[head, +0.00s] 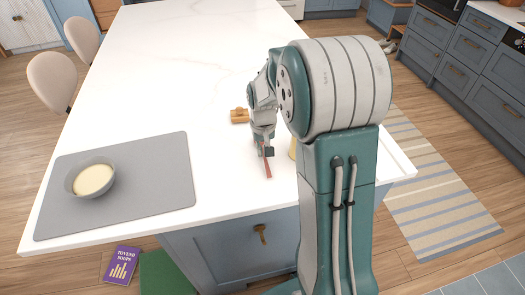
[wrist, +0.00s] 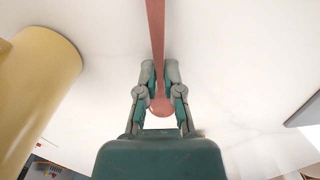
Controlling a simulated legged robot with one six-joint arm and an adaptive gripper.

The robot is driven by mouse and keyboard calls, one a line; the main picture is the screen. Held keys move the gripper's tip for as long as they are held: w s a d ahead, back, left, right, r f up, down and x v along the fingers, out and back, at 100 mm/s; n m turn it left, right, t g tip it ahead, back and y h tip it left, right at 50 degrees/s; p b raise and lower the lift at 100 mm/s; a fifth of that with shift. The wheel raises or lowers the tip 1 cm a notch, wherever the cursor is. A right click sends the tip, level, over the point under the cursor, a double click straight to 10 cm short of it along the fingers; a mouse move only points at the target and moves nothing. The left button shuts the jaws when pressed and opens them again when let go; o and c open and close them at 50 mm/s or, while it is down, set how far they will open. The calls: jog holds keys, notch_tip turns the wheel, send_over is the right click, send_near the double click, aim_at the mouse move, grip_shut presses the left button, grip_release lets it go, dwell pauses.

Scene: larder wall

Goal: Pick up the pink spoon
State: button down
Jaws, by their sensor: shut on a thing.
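The pink spoon (wrist: 156,35) is long and thin, with a rounded end between my fingers in the wrist view. In the head view the pink spoon (head: 268,169) shows as a short reddish strip below my gripper (head: 266,152), near the front edge of the white counter. In the wrist view my gripper (wrist: 160,85) is shut on the spoon, one finger on each side. I cannot tell whether the spoon touches the counter. My arm hides part of the area to the right.
A yellow cylinder (wrist: 38,85) stands close by; it shows partly behind my arm in the head view (head: 293,149). A small wooden item (head: 240,116) lies behind. A bowl (head: 91,175) sits on a grey mat (head: 150,195) at left. The counter's middle is clear.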

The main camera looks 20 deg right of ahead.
notch_tip(320, 180, up, 3)
jog(key=shift+f, duration=0.2)
jog(key=s+d+r, duration=0.5)
jog(key=s+r, duration=0.4)
jog(key=s, duration=0.4)
jog(key=shift+r, duration=0.35)
